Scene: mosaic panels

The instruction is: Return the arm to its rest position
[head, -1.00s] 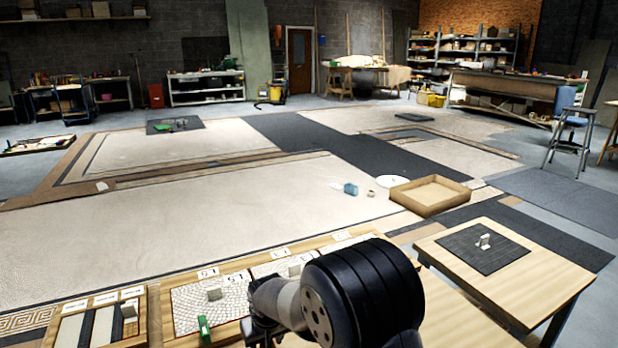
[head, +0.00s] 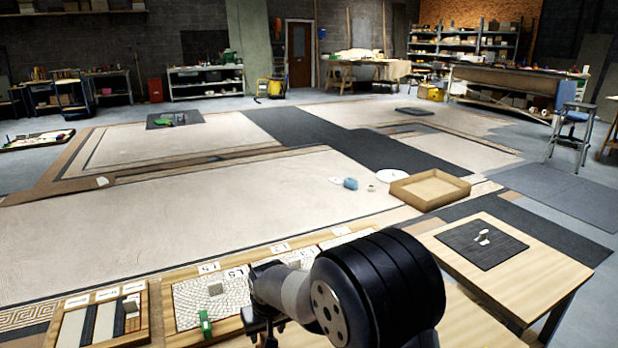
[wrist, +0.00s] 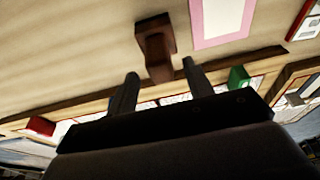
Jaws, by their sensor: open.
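My arm (head: 375,290), with a thick black joint and a grey link, is bent low at the bottom centre of the head view, over the near bench. My gripper (wrist: 160,82) shows in the wrist view with its two dark fingers apart and nothing clearly held between them. A dark brown block-like piece (wrist: 155,45) lies past the fingertips; I cannot tell its distance. In the head view the gripper is mostly hidden by the arm and cut by the bottom edge.
The near bench carries mosaic panels (head: 195,292), a green piece (head: 205,323) and a striped tray (head: 75,325). A side table (head: 550,275) with a dark mat (head: 470,250) stands at right. A shallow wooden box (head: 430,200) is on the floor beyond. The pale floor panel is mostly clear.

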